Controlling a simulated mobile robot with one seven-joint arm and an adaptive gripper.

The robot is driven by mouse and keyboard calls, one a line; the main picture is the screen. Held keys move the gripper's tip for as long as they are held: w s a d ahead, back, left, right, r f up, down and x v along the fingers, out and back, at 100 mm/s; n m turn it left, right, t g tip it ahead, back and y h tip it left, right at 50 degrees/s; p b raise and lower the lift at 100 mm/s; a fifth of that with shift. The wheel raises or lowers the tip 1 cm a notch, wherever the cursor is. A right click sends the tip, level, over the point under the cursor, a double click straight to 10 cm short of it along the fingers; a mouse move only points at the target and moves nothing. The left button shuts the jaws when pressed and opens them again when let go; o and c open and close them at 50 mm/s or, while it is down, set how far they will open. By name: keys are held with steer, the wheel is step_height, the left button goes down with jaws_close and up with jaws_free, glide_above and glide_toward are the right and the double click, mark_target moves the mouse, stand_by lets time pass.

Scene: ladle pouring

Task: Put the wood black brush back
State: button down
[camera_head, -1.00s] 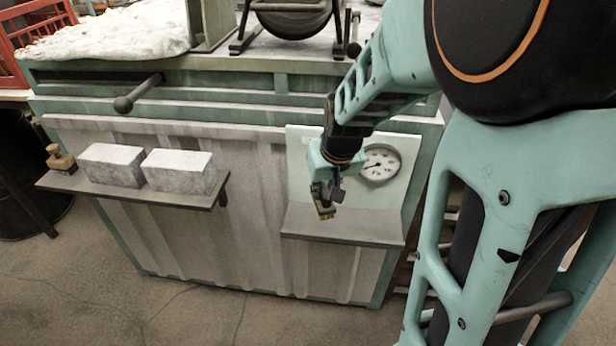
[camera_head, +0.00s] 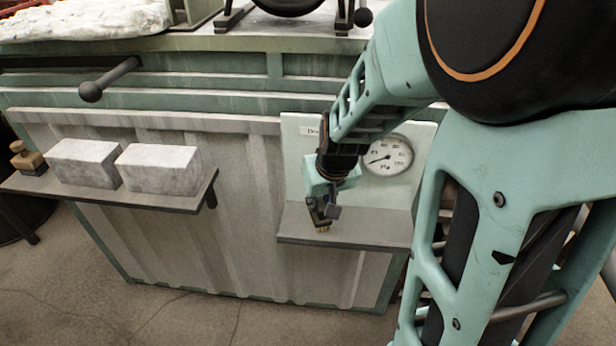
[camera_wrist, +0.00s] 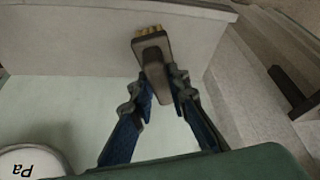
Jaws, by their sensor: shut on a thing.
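My gripper (camera_head: 322,212) is shut on a small dark brush, whose tan bristles (camera_head: 323,230) point down in the head view. In the wrist view the brush's dark body (camera_wrist: 152,58) sits between the fingertips of my gripper (camera_wrist: 160,85), with yellow bristles at its far end. The brush appears over the left part of the grey right-hand shelf (camera_head: 370,228), below a pale panel with a round gauge (camera_head: 388,155). I cannot tell whether the bristles touch the shelf.
A left shelf (camera_head: 150,200) carries two pale blocks (camera_head: 160,169) and a small wooden-topped item (camera_head: 28,158). A handle with a round knob (camera_head: 91,91) juts from the cabinet above it. The right shelf looks otherwise clear.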

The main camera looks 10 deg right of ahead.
steer(key=shift+f, duration=0.15)
steer(key=c, duration=1.8)
jaws_free()
steer(key=shift+c, duration=0.2)
steer(key=shift+r, duration=0.2)
